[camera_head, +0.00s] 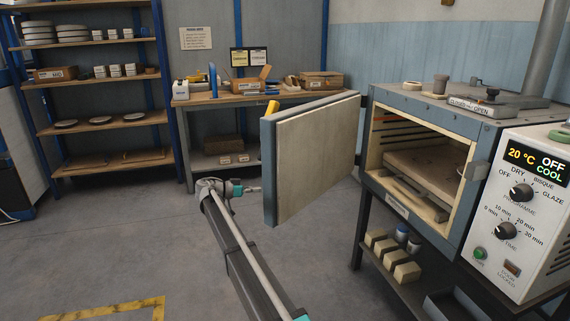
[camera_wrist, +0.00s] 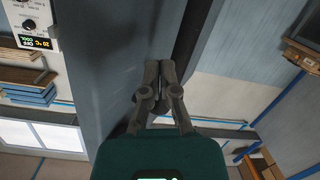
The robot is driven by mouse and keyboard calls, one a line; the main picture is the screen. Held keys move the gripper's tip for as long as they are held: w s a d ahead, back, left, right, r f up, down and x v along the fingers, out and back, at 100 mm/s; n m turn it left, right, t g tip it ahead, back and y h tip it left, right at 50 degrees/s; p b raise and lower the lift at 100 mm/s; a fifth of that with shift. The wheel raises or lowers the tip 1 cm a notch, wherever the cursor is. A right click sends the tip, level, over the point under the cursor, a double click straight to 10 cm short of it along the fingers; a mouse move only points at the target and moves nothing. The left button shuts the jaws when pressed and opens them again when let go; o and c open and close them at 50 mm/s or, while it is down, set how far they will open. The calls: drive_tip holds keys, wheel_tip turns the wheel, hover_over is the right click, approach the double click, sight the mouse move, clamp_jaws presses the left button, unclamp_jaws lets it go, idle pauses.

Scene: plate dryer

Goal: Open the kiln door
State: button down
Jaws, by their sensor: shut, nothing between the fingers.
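The kiln (camera_head: 400,103) stands at the right in the head view, its chamber open to view with a shelf inside. Its door (camera_head: 315,155) is swung wide open on the hinge side nearest the back, its pale lining facing me. A yellow handle (camera_head: 272,107) shows at the door's free edge. My gripper (camera_head: 257,189) is beside the door's free edge, at the left, about mid-height; the door may hide its tips. In the wrist view my gripper (camera_wrist: 159,66) is shut and empty, in front of a grey-blue surface (camera_wrist: 95,75), which looks like the door's outer face.
The control panel (camera_head: 525,200) reads 20 °C, OFF, COOL. Bricks and small jars sit on the shelf under the kiln. A workbench (camera_head: 235,98) and a shelving rack (camera_head: 105,128) stand behind. The floor (camera_head: 130,235) at the left is clear.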

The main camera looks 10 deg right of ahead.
sight(271, 224)
drive_tip(key=s+d+f+n+y, duration=0.1)
drive_tip(key=s+f+n+y, duration=0.1)
drive_tip(key=s, duration=0.2)
drive_tip(key=s+d+f+n+t+y, duration=0.1)
drive_tip(key=s+d+f+n+y, duration=0.1)
drive_tip(key=s, duration=0.2)
drive_tip(key=s+d+f+n+y, duration=0.1)
drive_tip(key=s+f+n, duration=0.1)
drive_tip(key=s+f, duration=0.1)
drive_tip(key=shift+s+d+n+y, duration=0.15)
drive_tip(key=shift+s+n+y, duration=0.25)
drive_tip(key=shift+s, duration=0.35)
drive_tip(key=s+d+f+n+g+y, duration=0.1)
drive_tip(key=s+d+f+y, duration=0.3)
drive_tip(key=s, duration=0.4)
drive_tip(key=d+r+m+t+y+p, duration=0.2)
drive_tip(key=d+r+m+y+p, duration=0.2)
drive_tip(key=r+m+p, duration=0.7)
drive_tip(key=w+d+r+m+t+y+p, duration=0.1)
drive_tip(key=d+r+m+y+p, duration=0.3)
drive_tip(key=r+p, duration=1.6)
drive_tip(key=r+m+t+y, duration=0.1)
drive_tip(key=m+y, duration=0.3)
drive_tip(key=m, duration=0.3)
drive_tip(key=shift+w+d+r+m+t, duration=0.2)
drive_tip(key=shift+m+t, duration=0.1)
drive_tip(key=shift+m, duration=0.1)
drive_tip(key=shift+w+a+f, duration=0.1)
drive_tip(key=shift+f, duration=0.05)
